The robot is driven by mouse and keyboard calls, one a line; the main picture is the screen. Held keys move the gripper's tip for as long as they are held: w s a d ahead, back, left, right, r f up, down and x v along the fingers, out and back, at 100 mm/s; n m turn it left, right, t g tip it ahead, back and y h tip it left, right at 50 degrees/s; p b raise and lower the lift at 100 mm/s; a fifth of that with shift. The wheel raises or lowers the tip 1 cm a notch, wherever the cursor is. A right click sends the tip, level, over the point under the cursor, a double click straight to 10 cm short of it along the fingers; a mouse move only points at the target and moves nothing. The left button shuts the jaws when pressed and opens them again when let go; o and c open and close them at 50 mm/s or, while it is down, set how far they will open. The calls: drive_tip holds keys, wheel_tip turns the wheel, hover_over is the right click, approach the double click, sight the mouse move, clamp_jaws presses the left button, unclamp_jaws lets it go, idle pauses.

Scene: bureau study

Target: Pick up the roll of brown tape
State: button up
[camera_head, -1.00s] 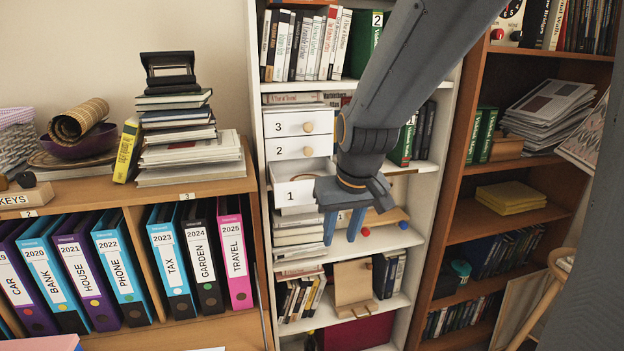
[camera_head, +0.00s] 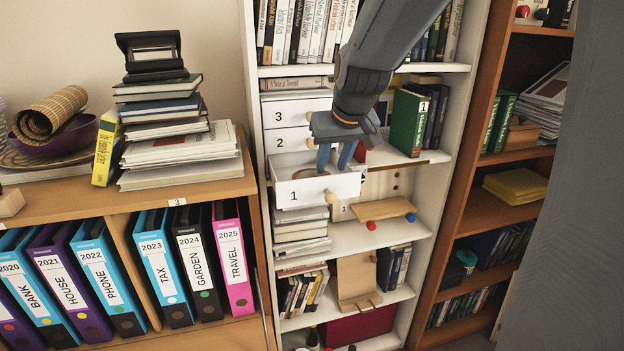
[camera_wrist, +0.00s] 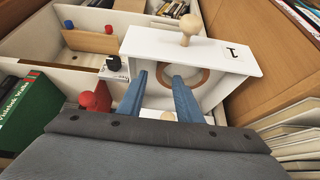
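The roll of brown tape (camera_wrist: 207,76) is a brown ring lying in the open white drawer marked 1 (camera_wrist: 222,58). It also shows, partly hidden, inside the drawer in the head view (camera_head: 308,173). My gripper (camera_head: 332,169) points down over the open drawer, with its two blue fingers apart. In the wrist view my gripper (camera_wrist: 160,76) is open and empty, and its right finger overlaps the tape. I cannot tell whether that finger is inside the ring or above it.
Closed drawers 2 (camera_head: 290,139) and 3 (camera_head: 290,112) sit above the open one. A book stack (camera_head: 160,120) is on the left cabinet.

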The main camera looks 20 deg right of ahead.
drive_tip(key=shift+p+x, duration=0.5)
drive_tip(key=shift+x, duration=1.4)
clamp_jaws()
